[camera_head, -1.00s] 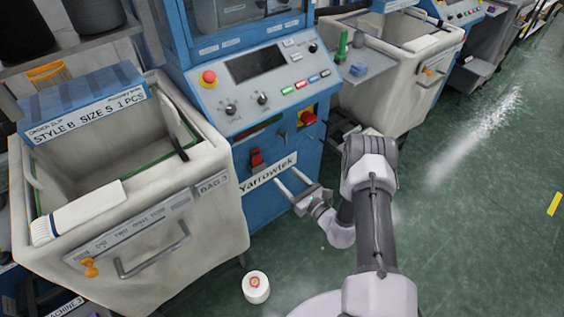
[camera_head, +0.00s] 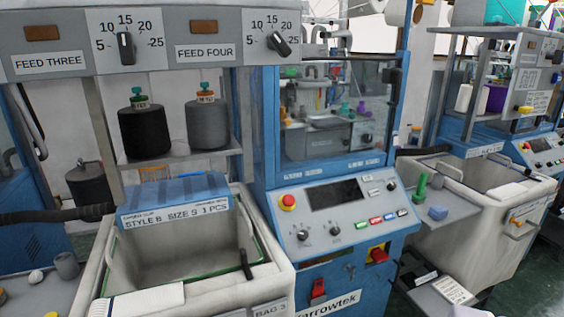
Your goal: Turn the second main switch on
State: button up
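A blue knitting machine labelled Yarrowtek (camera_head: 345,280) stands in the centre. On its front, under the control panel, a red rotary switch on a yellow plate (camera_head: 378,254) sits at the right. A red lever-like switch (camera_head: 318,290) sits lower left on the same front. I cannot tell the on or off position of either, nor read any label marking one as the second main switch. My gripper is out of view below the frame.
A cream bag bin (camera_head: 270,278) stands left of the machine, another bin (camera_head: 480,236) right. A side shelf (camera_head: 445,212) holds a green peg and blue block.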

aim_at(377, 256)
jog(key=i+l+z, duration=0.15)
jog(key=i+z, duration=0.9)
jog(key=k+l, duration=0.05)
jog(key=k, duration=0.05)
